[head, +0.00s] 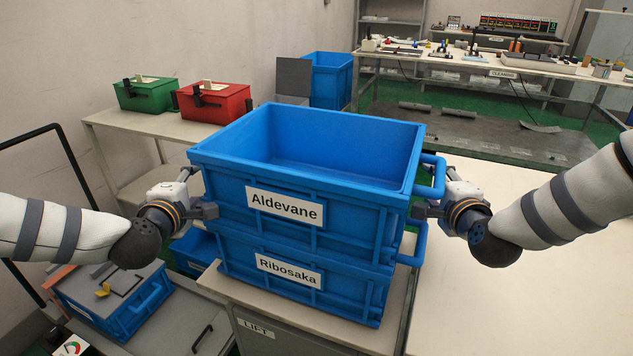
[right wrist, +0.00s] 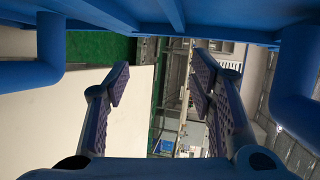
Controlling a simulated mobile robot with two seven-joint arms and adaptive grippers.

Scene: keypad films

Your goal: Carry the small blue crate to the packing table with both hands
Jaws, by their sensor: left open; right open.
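A blue crate labelled Aldevane (head: 320,215) sits on top of a blue crate labelled Ribosaka (head: 340,292) in the head view. The upper crate is open and its visible inside is empty. Its right handle (head: 438,178) sticks out; its left handle is hidden. My left gripper (head: 203,192) is open at the upper crate's left side. My right gripper (head: 430,198) is open beside the right handle; contact cannot be told. In the right wrist view its fingers (right wrist: 160,88) stand apart with nothing visible between them, and blue crate parts show above and beside them.
The stack stands on a stand marked LIFT (head: 262,325). A pale tabletop (head: 520,250) lies to the right, mostly clear. Other blue crates stand at lower left (head: 125,318) and at the back (head: 331,80). Green (head: 146,95) and red (head: 213,103) boxes sit on a left bench.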

